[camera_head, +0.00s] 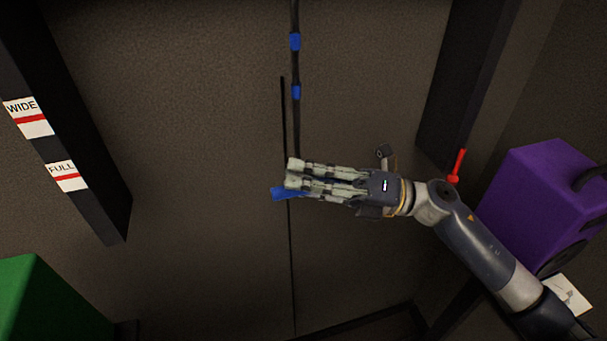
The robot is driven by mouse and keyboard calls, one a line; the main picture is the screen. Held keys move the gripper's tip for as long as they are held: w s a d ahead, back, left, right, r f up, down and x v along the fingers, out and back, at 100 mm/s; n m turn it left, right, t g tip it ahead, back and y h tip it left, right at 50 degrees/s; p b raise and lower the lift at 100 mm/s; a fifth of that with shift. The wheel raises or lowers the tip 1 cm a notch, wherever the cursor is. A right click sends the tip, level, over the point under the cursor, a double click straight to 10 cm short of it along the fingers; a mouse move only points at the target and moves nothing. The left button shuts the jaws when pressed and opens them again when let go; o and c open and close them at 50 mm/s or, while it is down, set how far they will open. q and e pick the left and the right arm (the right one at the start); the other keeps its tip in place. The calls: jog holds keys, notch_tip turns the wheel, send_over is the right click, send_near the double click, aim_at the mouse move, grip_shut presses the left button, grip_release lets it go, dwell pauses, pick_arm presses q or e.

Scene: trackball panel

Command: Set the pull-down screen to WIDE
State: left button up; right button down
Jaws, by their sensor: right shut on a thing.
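A dark post (88,165) at the left bears a white label reading WIDE (27,117) with a red line. Below it is a label reading FULL (66,176), also with a red line. A thin dark vertical rod or cord (295,65) with blue bands runs down the middle. My right gripper (290,176) reaches in from the right and is shut at the lower part of this line. A blue piece (279,194) sticks out at its fingertips. The fingers hide most of what they hold. The screen's edge cannot be clearly made out. My left gripper is not in view.
A purple box (545,195) stands at the right beside my right arm, with a red lever (458,165) near it. A green block (50,305) is at the lower left. The space between post and line is clear.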

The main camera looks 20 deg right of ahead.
notch_tip(320, 180, down, 13)
jog(key=b, duration=0.9)
jog(key=shift+b, duration=0.4)
jog(key=c, duration=1.5)
grip_release()
jog(key=shift+r, duration=0.1)
jog(key=shift+d, duration=0.1)
jog(key=v, duration=0.7)
jog(key=shift+s+d, duration=0.1)
jog(key=shift+d, duration=0.05)
